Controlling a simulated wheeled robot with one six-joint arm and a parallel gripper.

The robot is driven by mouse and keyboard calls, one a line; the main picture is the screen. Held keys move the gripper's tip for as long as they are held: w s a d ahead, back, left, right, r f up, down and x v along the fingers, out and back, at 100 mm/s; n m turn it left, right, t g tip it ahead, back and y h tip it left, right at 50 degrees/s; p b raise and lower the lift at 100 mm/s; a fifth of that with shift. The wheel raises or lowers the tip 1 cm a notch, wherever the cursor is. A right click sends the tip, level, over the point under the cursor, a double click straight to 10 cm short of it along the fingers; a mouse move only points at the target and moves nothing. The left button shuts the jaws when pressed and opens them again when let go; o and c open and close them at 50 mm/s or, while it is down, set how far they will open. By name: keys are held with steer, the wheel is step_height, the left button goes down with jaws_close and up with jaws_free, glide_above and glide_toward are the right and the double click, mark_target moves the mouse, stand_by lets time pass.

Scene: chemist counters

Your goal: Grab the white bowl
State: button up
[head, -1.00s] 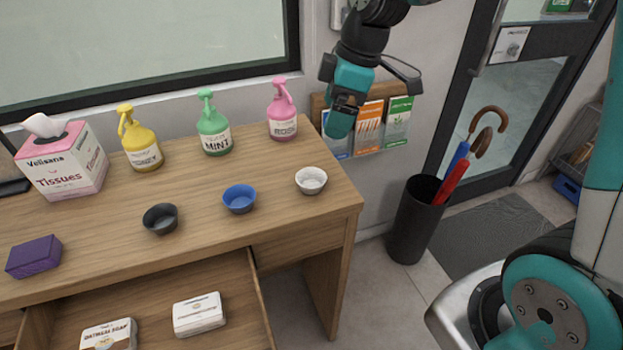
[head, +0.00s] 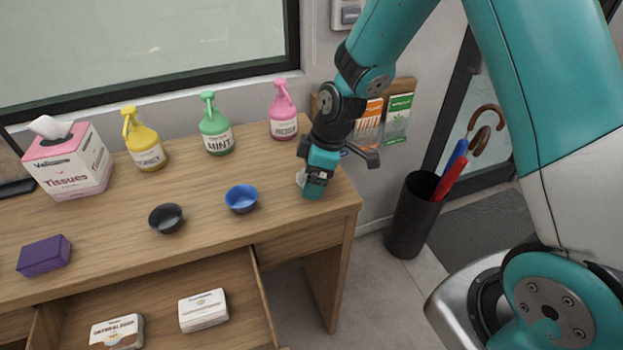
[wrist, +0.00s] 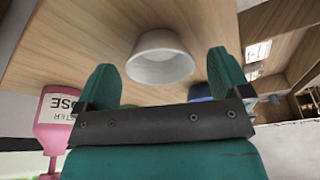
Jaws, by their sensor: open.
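The white bowl (wrist: 160,58) stands upright on the wooden counter. In the wrist view it shows just ahead of my open gripper (wrist: 165,75), roughly between the two teal fingers. In the head view my gripper (head: 314,190) is over the right end of the counter and hides most of the bowl; only a sliver of the white bowl (head: 300,178) shows at its left. The fingers hold nothing. I cannot tell whether either finger touches the bowl.
A blue bowl (head: 241,199) and a black bowl (head: 166,218) stand to the left. Pink (head: 283,117), green (head: 215,132) and yellow (head: 145,145) pump bottles line the back. An open drawer (head: 258,300) juts out below. A black umbrella bin (head: 412,222) stands right.

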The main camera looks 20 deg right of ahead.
steer(key=shift+a+f, duration=0.15)
steer(key=shift+f, duration=0.5)
steer(key=c, duration=0.9)
steer(key=shift+c, duration=0.2)
steer(key=shift+r, duration=0.15)
